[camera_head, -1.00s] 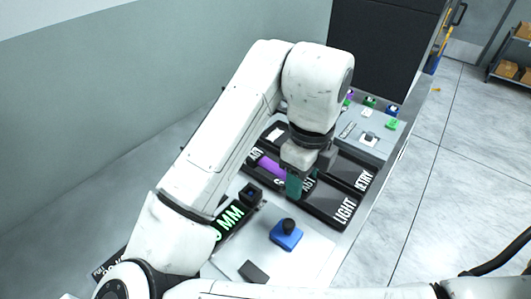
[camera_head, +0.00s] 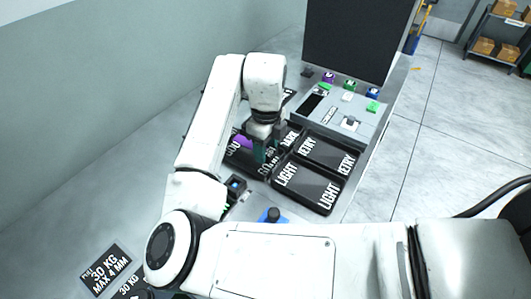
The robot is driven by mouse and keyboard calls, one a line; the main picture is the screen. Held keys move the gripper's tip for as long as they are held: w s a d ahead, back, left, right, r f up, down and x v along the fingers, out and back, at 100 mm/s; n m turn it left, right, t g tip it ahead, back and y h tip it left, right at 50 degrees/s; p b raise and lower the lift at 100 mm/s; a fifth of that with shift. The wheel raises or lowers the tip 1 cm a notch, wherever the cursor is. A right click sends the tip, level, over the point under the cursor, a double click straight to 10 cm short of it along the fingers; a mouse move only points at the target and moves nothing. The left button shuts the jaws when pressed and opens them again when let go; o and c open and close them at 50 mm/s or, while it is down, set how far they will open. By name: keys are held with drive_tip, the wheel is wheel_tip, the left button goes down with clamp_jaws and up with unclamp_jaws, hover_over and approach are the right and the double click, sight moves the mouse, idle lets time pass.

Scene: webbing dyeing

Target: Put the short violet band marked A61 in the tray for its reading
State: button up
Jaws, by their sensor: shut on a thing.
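The violet band (camera_head: 243,141) shows as a short strip just left of my gripper (camera_head: 264,158), over a black tray (camera_head: 241,163) whose label seems to read GOOD. My gripper is shut on the band, low over that tray; its teal fingers hide the rest of it. The A61 mark cannot be read surely. A black tray marked LIGHT (camera_head: 308,187) lies to the right of the gripper. A black tray marked RETRY (camera_head: 327,153) lies behind that one. Another label, partly hidden by my wrist, seems to read DARK.
Behind the trays is a grey panel (camera_head: 373,127) with small violet, green and blue blocks and a dark display. A blue block with a black knob (camera_head: 273,215) stands in front of the trays. A small dark device (camera_head: 236,186) stands left of it. A dark upright board (camera_head: 357,38) is behind.

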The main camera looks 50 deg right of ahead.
drive_tip(key=shift+w+d+f, duration=0.2)
drive_tip(key=shift+w+f, duration=0.05)
drive_tip(key=shift+f, duration=0.2)
drive_tip(key=shift+f+p, duration=0.35)
drive_tip(key=shift+f, duration=1.15)
drive_tip(key=shift+f, duration=0.2)
drive_tip(key=o, duration=1.2)
wheel_tip(320, 180, up, 12)
drive_tip(key=shift+r+b, duration=0.2)
drive_tip(key=shift+b, duration=0.3)
drive_tip(key=shift+r, duration=0.1)
